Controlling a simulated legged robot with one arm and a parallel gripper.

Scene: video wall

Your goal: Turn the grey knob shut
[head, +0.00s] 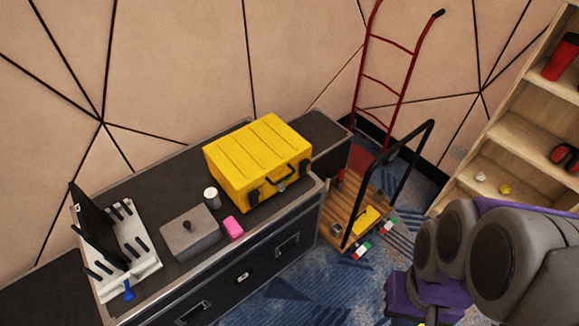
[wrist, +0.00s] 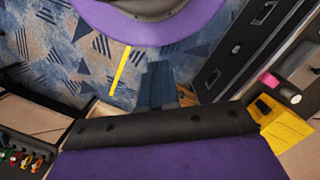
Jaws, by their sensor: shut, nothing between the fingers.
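My arm, purple and grey, is at the lower right of the head view, well apart from the box. The purple and dark parts of my gripper (wrist: 160,125) fill the lower wrist view; it is shut and empty. Its fingertips cannot be made out clearly.
A yellow case (head: 258,162), a small grey can (head: 211,197), a pink block (head: 233,228) and a white rack (head: 125,262) share the counter (head: 160,192). A wooden cart (head: 345,228) and red hand truck (head: 388,80) stand behind. A wooden shelf (head: 515,140) is at right.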

